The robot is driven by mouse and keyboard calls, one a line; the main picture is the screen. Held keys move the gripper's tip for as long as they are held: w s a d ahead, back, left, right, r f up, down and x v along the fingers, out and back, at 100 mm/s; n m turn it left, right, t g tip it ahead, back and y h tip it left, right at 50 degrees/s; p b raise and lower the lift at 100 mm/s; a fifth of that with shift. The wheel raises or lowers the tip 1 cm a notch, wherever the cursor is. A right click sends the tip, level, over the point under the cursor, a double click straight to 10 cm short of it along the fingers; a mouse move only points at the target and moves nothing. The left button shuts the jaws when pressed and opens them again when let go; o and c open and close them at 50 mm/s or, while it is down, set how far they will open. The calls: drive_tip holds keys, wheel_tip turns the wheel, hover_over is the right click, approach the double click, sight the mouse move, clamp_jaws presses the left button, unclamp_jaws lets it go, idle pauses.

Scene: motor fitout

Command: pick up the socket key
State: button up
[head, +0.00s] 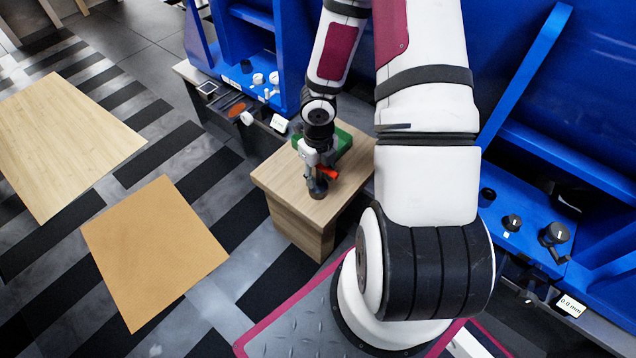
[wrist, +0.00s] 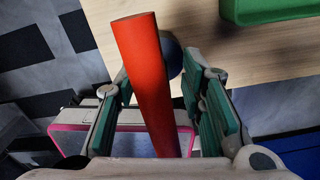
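The socket key shows a red-orange bar (wrist: 148,80), which I take to be its handle. In the wrist view the bar runs from the top middle down between my fingers towards the palm. A dark round part (wrist: 172,58) shows behind it, partly hidden. In the head view the red-orange part (head: 328,173) sticks out to the right beneath my gripper (head: 318,178), low over the wooden block table. My gripper also shows in the wrist view (wrist: 158,95). Its green-padded fingers stand apart on either side of the bar, with gaps visible on both sides.
The wooden table (head: 285,190) carries a green tray (head: 345,140), behind the gripper. Blue workstations (head: 560,90) with dark knobs stand at right and behind. A bench with small parts (head: 235,105) is at the left. Two flat tan panels (head: 150,250) lie on the striped floor.

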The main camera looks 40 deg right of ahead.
drive_tip(key=shift+f, duration=0.2)
clamp_jaws()
drive_tip(key=shift+r, duration=0.1)
